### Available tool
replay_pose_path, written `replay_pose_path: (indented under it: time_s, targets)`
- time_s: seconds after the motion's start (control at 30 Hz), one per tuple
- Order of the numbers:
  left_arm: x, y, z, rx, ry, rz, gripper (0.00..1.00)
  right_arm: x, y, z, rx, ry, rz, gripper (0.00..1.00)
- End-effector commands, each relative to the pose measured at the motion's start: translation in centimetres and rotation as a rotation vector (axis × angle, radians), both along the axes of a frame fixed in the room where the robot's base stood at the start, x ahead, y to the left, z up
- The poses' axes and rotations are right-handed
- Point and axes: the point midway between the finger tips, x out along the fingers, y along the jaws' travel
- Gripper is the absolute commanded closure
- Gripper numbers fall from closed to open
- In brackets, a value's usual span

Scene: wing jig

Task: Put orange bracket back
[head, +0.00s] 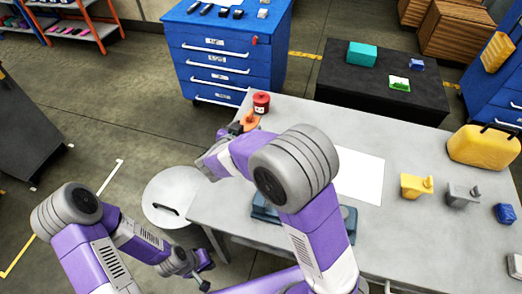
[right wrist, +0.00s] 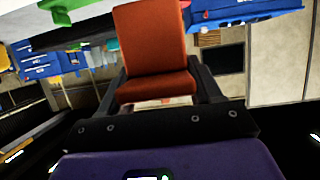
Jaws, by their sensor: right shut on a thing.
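The orange bracket (right wrist: 153,50) is between the two dark fingers of my right gripper (right wrist: 165,92) in the right wrist view. Its upright plate and shorter foot both show. In the head view my right gripper (head: 240,127) is over the far left part of the grey table, with a bit of the orange bracket (head: 251,121) showing beside it. My forearm covers part of it, and I cannot tell whether the bracket touches the table. My left gripper (head: 204,278) hangs low at the bottom, away from the table top. Its fingers are too small to read.
A red can (head: 261,102) stands close beside the right gripper. A white sheet (head: 358,176), yellow bracket (head: 416,186), grey bracket (head: 463,196) and yellow case (head: 484,147) are on the table (head: 400,240). A round white lid (head: 172,196) is left of it.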

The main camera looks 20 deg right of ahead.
Motion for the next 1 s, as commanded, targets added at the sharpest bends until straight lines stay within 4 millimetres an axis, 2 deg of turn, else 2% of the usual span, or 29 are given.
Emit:
replay_pose_path:
  time_s: [0.03,0.1,0.23,0.4,0.6,0.8,1.0]
  targets:
    - [0.0,0.0,-2.3,0.000,0.000,0.000,1.00,1.6,-1.1,-1.7,-0.002,-0.007,-0.063,0.86]
    - [0.0,0.0,-3.8,0.000,0.000,0.000,1.00,3.4,-2.5,-2.6,-0.003,-0.007,-0.142,0.86]
    - [0.0,0.0,-6.3,0.000,0.000,0.000,1.00,6.1,-4.3,-3.9,-0.003,-0.006,-0.248,0.86]
    - [0.0,0.0,-8.4,0.000,0.000,0.000,1.00,8.6,-5.4,-4.8,-0.002,-0.005,-0.321,0.86]
    - [0.0,0.0,-9.3,0.000,0.000,0.000,1.00,9.7,-5.7,-5.4,-0.003,0.000,-0.345,0.86]
    - [0.0,0.0,-10.1,0.000,0.000,-0.001,1.00,9.8,-5.7,-8.6,-0.004,0.002,-0.347,0.86]
    - [0.0,0.0,-10.4,0.000,0.000,0.000,1.00,9.8,-5.7,-10.2,-0.003,0.000,-0.345,0.86]
